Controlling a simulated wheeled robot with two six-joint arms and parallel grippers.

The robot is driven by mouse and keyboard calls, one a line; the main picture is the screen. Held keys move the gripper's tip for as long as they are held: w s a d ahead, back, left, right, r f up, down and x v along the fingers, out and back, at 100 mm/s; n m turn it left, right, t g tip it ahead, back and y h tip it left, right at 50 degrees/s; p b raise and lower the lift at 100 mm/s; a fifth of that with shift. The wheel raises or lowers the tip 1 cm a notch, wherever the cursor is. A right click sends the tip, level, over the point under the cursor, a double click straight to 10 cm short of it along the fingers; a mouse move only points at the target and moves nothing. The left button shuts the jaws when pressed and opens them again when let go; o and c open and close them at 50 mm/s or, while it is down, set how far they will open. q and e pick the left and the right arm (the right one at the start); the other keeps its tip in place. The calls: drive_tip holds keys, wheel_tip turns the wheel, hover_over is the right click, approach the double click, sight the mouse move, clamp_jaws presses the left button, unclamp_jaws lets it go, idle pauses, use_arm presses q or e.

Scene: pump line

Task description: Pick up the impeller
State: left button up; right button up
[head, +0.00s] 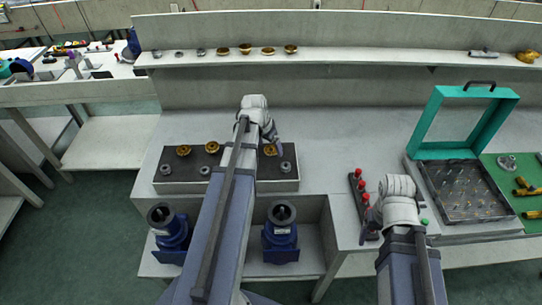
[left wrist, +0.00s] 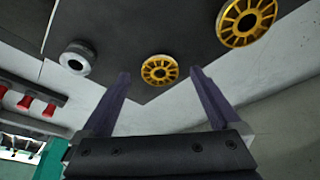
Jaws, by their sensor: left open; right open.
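A small gold spoked impeller (left wrist: 159,70) lies on a dark mat, between and just beyond my left fingertips in the left wrist view. A larger gold spoked wheel (left wrist: 246,20) lies further right there. In the head view, gold wheels (head: 184,151) (head: 212,147) (head: 270,150) lie on the dark-topped tray (head: 228,187); my left arm hides its middle. My left gripper (head: 277,143) is open and empty above the tray's right part; its open fingers also show in the left wrist view (left wrist: 160,80). My right gripper (head: 368,225) is open, near the red-handled rack.
A grey ring (left wrist: 77,57) lies beside the small impeller. A rack with red-handled tools (head: 358,190) stands right of the tray. A teal-framed lid (head: 429,118) stands open over a case of small parts. Blue pump housings (head: 280,240) sit on the lower shelf. The bench behind the tray is clear.

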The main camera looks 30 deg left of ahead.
use_arm(q)
drive_tip(key=shift+w+f, duration=0.1)
drive_tip(key=shift+f, duration=0.15)
drive_tip(key=shift+c, duration=0.4)
clamp_jaws()
